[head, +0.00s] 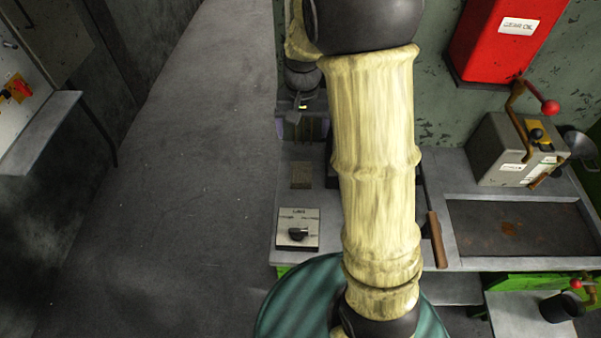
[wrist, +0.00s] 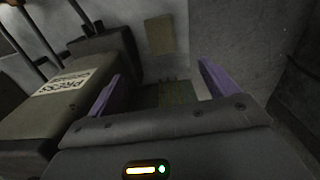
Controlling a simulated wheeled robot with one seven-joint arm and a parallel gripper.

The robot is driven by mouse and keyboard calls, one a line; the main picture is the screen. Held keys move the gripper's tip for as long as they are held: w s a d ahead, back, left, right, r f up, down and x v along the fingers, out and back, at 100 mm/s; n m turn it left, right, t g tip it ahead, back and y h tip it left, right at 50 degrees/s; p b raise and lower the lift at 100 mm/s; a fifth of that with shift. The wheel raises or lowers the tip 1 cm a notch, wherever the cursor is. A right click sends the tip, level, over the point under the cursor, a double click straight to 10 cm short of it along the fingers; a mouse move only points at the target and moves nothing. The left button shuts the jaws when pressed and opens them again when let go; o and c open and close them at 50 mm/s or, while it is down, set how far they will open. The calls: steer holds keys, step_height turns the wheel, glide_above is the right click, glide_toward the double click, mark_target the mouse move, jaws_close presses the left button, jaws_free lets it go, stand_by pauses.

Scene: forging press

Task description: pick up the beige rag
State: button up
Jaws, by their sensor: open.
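A flat, beige-brown square (head: 301,175), which looks like the beige rag, lies on the grey bench top. In the wrist view a tan square patch (wrist: 160,33), apparently the same thing, shows beyond the fingertips and apart from them. My gripper (head: 303,128) is over the bench, behind the square in the head view and partly hidden by its own wrist. In the wrist view its two purple fingers (wrist: 158,85) stand wide apart, and no rag is between them. A dark greenish patch (wrist: 172,93) shows between the fingers; I cannot tell what it is.
A switch box (head: 298,230) stands in front of the square. In the wrist view a dark box labelled PRESS (wrist: 65,95) is close to the left finger. A shallow tray (head: 520,228) and a grey box with levers (head: 508,150) are right. Open floor (head: 190,180) lies left.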

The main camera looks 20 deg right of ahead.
steer(key=shift+f, duration=0.15)
steer(key=p, duration=0.1)
glide_above(301, 171)
step_height(301, 171, down, 12)
steer(key=shift+s+d, duration=0.15)
stand_by(0.3)
steer(key=shift+f+p, duration=0.85)
steer(key=shift+f, duration=1.75)
steer(key=shift+c, duration=0.3)
steer(key=c, duration=1)
